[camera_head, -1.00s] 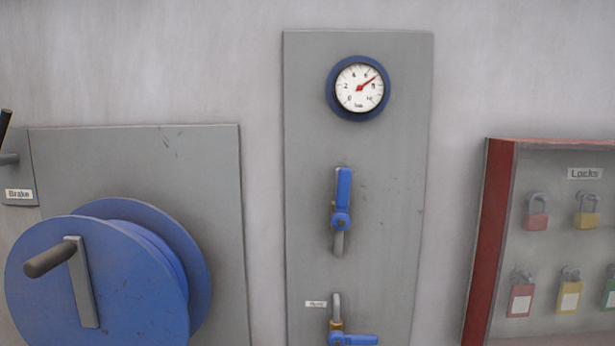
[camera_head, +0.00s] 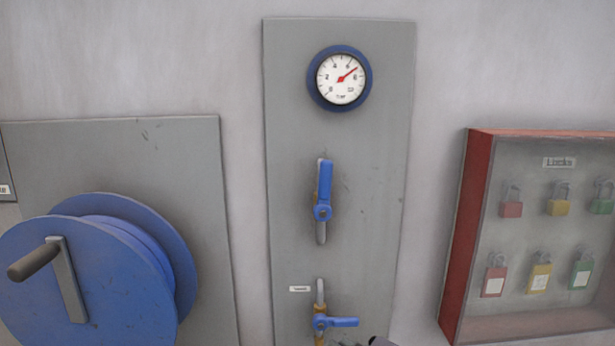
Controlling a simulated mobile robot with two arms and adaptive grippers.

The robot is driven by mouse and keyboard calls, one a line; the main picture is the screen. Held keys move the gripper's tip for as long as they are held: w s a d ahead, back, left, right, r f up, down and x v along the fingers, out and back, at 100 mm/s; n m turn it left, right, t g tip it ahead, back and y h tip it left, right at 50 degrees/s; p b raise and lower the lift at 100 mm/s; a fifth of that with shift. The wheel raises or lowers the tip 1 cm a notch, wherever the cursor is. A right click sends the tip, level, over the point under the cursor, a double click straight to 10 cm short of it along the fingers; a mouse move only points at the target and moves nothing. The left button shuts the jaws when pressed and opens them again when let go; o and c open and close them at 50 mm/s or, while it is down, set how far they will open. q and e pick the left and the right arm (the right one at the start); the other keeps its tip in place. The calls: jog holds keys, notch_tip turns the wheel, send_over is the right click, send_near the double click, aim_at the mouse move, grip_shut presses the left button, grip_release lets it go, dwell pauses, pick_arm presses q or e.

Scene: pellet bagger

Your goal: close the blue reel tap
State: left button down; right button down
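Two taps with blue levers sit on the tall grey panel (camera_head: 385,170). The upper tap (camera_head: 322,200) has its lever pointing up, in line with its upright pipe. The lower tap (camera_head: 330,322) has its lever pointing right, across its pipe, with brass fittings and a small label (camera_head: 299,289) too small to read. I cannot tell by labels which tap is the reel's. A small dark shape at the bottom edge, just right of the lower tap, may be my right gripper's tip; its fingers do not show. My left gripper is not in view.
A round blue-rimmed gauge (camera_head: 340,78) is above the taps. A blue reel (camera_head: 90,275) with a crank handle (camera_head: 35,258) is at left. A red lock box (camera_head: 465,230) with several padlocks is at right. The space before the panel looks clear.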

aim_at(324, 190)
jog(key=a+r+n+t+y, duration=0.1)
jog(key=a+r+n+t, duration=0.3)
jog(key=r, duration=0.9)
jog(key=a+r+n+t+y, duration=0.1)
jog(key=a+r+n, duration=0.3)
jog(key=r, duration=0.9)
jog(key=shift+n, duration=0.7)
jog(key=w+p, duration=0.2)
jog(key=w, duration=0.1)
jog(key=w+d+p, duration=0.1)
jog(key=w+p, duration=0.1)
jog(key=w, duration=0.1)
jog(key=w+p, duration=0.2)
jog(key=w, duration=0.1)
jog(key=shift+d+p, duration=0.25)
jog(key=shift+p, duration=0.1)
